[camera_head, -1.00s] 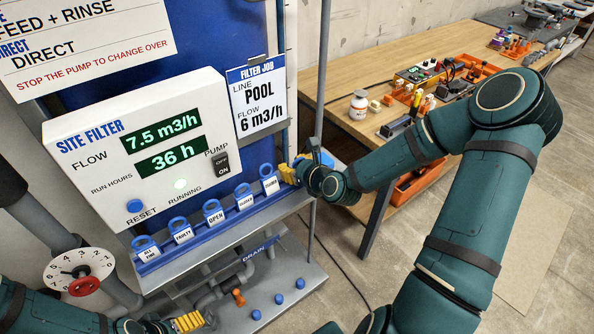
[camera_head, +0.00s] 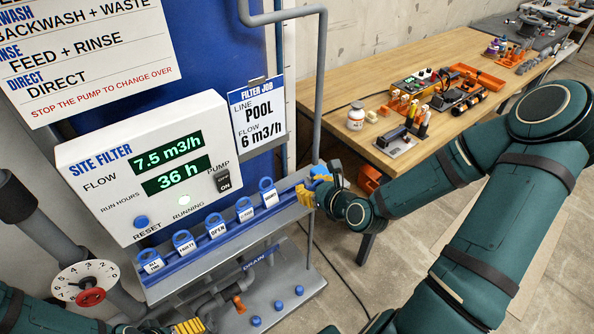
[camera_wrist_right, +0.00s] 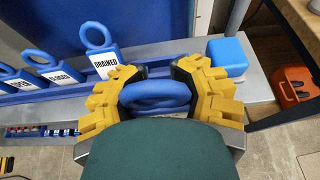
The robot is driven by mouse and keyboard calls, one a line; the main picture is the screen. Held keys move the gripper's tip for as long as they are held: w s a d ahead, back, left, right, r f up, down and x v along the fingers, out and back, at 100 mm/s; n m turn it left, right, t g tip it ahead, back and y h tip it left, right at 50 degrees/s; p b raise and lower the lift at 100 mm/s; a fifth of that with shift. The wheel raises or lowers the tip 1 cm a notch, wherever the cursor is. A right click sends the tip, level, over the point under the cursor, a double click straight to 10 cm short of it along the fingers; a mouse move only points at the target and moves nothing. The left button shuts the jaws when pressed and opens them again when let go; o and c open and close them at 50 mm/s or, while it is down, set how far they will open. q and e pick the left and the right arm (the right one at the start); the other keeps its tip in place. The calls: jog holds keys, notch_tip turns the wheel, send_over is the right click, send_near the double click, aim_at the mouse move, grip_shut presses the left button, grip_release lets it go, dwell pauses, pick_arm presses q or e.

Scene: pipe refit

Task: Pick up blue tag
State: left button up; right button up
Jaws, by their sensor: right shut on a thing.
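A blue tag with a ring top (camera_wrist_right: 157,101) is between the yellow fingers of my right gripper (camera_wrist_right: 160,85) in the wrist view. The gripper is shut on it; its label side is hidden. In the head view my right gripper (camera_head: 306,194) is at the right end of the blue tag rail, beside the DRAINED tag (camera_head: 269,195). That tag also stands upright in the wrist view (camera_wrist_right: 104,62). My left gripper (camera_head: 188,326) shows only partly at the bottom edge, and its opening is unclear.
Several other ringed blue tags, including OPEN (camera_head: 217,229), stand in the rail under the white filter panel (camera_head: 120,190). A blue block (camera_wrist_right: 228,56) sits right of my right gripper. A grey pipe (camera_head: 322,90) rises behind it. A wooden workbench (camera_head: 440,145) holds tools.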

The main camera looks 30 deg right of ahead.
jog(key=p+v, duration=0.2)
jog(key=p, duration=0.3)
jog(key=shift+s, duration=0.25)
pick_arm(q)
notch_tip(320, 180, up, 13)
jog(key=w+p, duration=0.2)
jog(key=p, duration=0.5)
jog(key=shift+a+t, duration=0.3)
jog(key=shift+a, duration=0.05)
pick_arm(e)
jog(key=s, duration=0.8)
jog(key=shift+d+f, duration=0.35)
jog(key=shift+f, duration=0.05)
pick_arm(q)
jog(key=shift+f, duration=0.1)
